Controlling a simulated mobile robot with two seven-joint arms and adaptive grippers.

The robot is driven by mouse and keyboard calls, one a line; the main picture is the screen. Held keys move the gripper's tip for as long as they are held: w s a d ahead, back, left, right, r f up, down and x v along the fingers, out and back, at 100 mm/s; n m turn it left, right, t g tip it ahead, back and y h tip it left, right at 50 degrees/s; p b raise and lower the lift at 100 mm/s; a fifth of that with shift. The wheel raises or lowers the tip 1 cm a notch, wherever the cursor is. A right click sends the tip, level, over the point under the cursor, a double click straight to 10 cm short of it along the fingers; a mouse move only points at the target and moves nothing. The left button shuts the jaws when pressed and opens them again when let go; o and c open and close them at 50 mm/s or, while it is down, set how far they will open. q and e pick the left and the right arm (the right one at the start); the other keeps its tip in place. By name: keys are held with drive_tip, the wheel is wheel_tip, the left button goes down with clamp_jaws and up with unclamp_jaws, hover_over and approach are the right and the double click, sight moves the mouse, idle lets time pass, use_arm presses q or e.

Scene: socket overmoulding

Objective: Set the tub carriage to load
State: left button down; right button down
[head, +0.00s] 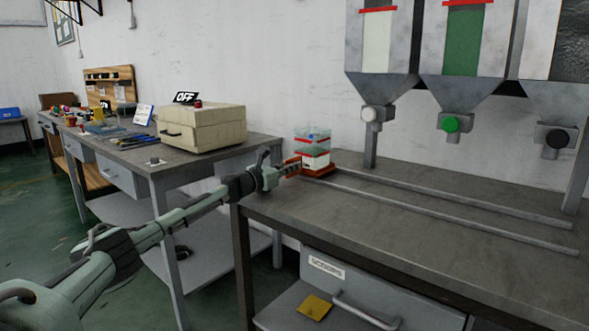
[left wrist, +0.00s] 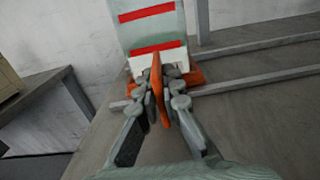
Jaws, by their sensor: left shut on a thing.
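The tub carriage (head: 318,171) is an orange-red base at the left end of two metal rails (head: 430,212) on the grey bench. A clear tub (head: 314,146) with red bands stands upright on it; it also shows in the left wrist view (left wrist: 152,32). My left gripper (head: 290,169) reaches the carriage from the left. In the left wrist view my left gripper (left wrist: 160,95) is shut on the carriage's upright orange handle (left wrist: 157,88). The part of the carriage behind the fingers is hidden. My right gripper is not in view.
Hoppers with a white (head: 372,114), a green (head: 450,124) and a black knob (head: 557,138) hang over the rails. The rails right of the carriage are clear. A beige box (head: 203,128) with an OFF sign stands on the left bench. A drawer (head: 350,290) is below.

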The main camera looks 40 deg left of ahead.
use_arm(q)
drive_tip(key=shift+a+r, duration=0.15)
drive_tip(key=shift+a, duration=0.15)
drive_tip(key=c, duration=2.1)
unclamp_jaws()
drive_tip(key=shift+c, duration=0.2)
drive_tip(key=o, duration=0.5)
drive_tip(key=shift+a, duration=0.1)
drive_tip(key=shift+c, duration=0.2)
drive_tip(key=shift+s, duration=0.1)
drive_tip(key=shift+s+f, duration=0.25)
drive_tip(key=s, duration=1)
drive_tip(key=shift+s+a+r, duration=0.1)
drive_tip(key=shift+s+r, duration=0.05)
drive_tip(key=shift+s, duration=0.5)
